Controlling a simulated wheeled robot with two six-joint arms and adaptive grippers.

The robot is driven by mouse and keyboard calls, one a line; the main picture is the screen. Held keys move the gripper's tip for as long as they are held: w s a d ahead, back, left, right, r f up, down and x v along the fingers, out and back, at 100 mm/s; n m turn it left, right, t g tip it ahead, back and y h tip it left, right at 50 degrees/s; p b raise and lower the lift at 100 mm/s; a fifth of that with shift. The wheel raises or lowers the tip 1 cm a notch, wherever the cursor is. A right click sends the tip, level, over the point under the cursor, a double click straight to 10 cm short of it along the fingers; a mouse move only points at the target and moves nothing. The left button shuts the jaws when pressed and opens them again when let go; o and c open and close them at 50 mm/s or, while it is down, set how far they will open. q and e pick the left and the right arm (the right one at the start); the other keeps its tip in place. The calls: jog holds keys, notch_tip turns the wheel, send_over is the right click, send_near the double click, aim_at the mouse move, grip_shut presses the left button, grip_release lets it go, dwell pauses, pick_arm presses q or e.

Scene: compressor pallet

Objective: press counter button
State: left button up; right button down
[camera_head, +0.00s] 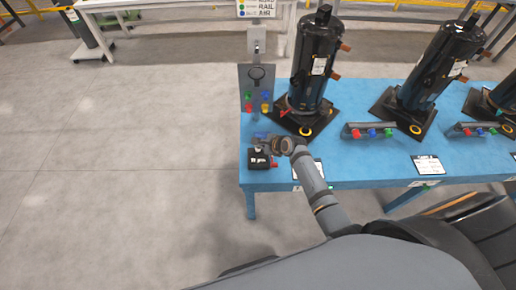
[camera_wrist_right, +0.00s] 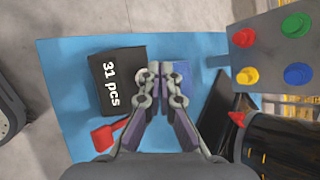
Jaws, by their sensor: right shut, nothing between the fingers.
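The counter (camera_head: 259,160) is a small black box at the left front corner of the blue table. In the right wrist view the counter (camera_wrist_right: 117,85) reads "31 pcs" in white. A red part (camera_wrist_right: 112,133), apparently its button or lever, sits at its lower end; it also shows in the head view (camera_head: 275,164). My right gripper (camera_head: 262,142) is just beyond the counter. In the wrist view my right gripper (camera_wrist_right: 160,68) has its fingertips together, empty, to the right of the counter and apart from the red part. Height above the table is unclear. My left gripper is not in view.
A dark blue patch (camera_wrist_right: 182,72) lies beside the fingertips. A grey panel with coloured knobs (camera_head: 257,88) stands behind. A black compressor (camera_head: 314,60) on a dark base is close to the right; more stand beyond. The floor left of the blue table (camera_head: 350,172) is clear.

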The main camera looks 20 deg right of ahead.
aim_at(259, 150)
jog(key=shift+f, duration=0.1)
jog(key=shift+f, duration=0.3)
jog(key=shift+f, duration=0.6)
dwell(0.8)
dwell(0.4)
jog(key=shift+r+p, duration=1)
notch_tip(259, 150, up, 5)
jog(key=p, duration=0.6)
jog(key=shift+r, duration=0.1)
